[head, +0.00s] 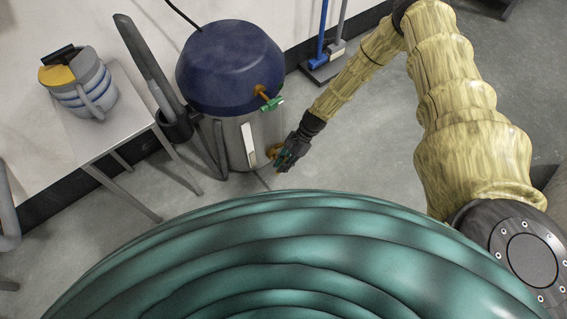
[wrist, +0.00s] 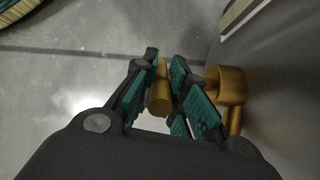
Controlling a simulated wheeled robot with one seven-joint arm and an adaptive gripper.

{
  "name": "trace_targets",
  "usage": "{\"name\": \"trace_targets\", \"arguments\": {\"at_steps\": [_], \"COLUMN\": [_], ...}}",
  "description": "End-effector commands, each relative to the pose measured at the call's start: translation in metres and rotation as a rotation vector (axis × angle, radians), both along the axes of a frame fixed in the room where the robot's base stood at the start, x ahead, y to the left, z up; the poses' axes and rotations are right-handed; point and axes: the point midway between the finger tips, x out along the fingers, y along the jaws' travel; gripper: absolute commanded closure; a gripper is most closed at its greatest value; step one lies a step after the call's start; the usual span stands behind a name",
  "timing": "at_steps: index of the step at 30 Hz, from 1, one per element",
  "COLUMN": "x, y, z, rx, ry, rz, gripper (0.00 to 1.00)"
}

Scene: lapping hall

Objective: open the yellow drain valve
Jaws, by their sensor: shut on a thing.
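The yellow drain valve (head: 272,151) sits low on the right side of a grey tank (head: 236,140) with a dark blue lid. My gripper (head: 284,165) is beside it, reaching in from the right, and partly hides it. In the wrist view my gripper (wrist: 163,75) is shut on a yellow-brown handle (wrist: 159,99), which lies between the teal finger pads. The valve's round brass body (wrist: 228,84) is just right of the fingers, next to the grey tank wall. How far the handle is turned cannot be told.
A green-handled tap (head: 271,103) sticks out higher on the tank, above my gripper. A metal table (head: 125,128) with a striped jug (head: 84,88) stands at left. Blue and grey tools (head: 322,58) lean behind. Open floor lies right of the tank.

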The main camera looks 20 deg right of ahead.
Motion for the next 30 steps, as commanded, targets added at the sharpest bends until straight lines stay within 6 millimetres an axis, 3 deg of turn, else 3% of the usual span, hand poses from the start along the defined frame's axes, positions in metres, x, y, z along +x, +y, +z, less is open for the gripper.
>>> {"name": "trace_targets", "arguments": {"at_steps": [8, 9, 11, 14, 25, 30], "x": [0.000, 0.000, 0.000, 0.000, 0.000, 0.004], "y": [0.000, 0.000, 0.000, 0.000, -0.001, -0.008], "z": [-0.001, -0.001, -0.001, -0.001, 0.000, 0.010], "rx": [-0.001, -0.001, -0.001, -0.001, 0.000, -0.001], "ry": [0.000, 0.000, 0.000, 0.000, -0.001, -0.003], "rz": [0.000, 0.000, 0.000, 0.000, -0.001, -0.001], "gripper": [1.00, 0.79, 0.68, 0.63, 0.62, 0.62]}}
